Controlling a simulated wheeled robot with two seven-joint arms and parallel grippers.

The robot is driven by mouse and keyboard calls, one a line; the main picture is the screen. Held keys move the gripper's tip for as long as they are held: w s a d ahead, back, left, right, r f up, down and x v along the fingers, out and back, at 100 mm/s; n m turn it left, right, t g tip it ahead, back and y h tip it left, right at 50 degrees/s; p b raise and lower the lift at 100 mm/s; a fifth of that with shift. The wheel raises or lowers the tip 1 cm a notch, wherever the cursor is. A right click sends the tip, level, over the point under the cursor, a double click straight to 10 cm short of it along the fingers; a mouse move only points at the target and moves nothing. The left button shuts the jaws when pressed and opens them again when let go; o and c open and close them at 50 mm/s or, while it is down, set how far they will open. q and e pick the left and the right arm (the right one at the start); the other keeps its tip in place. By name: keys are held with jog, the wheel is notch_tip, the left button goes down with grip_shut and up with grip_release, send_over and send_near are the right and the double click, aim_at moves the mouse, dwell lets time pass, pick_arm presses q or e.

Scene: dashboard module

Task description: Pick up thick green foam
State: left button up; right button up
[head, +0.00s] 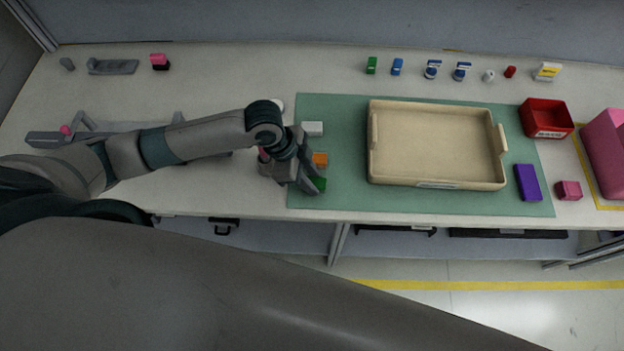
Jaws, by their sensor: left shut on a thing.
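A green foam block (319,184) lies at the left front part of the green mat (340,204), and much of it is hidden by my gripper. My left gripper (315,185) is shut on the green foam, low over the mat's left edge. Whether the foam touches the mat cannot be told. My right gripper is not in view.
An orange block (320,159) and a white block (313,128) sit just behind the gripper. A beige tray (436,185) stands on the mat to the right. A purple block (528,183), a pink block (568,190) and a red bin (546,118) are further right. Small items line the back.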

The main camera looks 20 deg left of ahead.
aim_at(319, 182)
pick_arm(q)
jog(key=shift+r, duration=0.4)
notch_tip(319, 182, up, 2)
jog(key=shift+r+b, duration=0.2)
jog(key=shift+b, duration=0.65)
jog(key=d+r+b, duration=0.3)
jog(key=d+r, duration=0.4)
jog(key=d, duration=0.4)
jog(key=shift+s+d, duration=0.25)
jog(key=shift+d, duration=0.1)
jog(key=shift+r, duration=0.1)
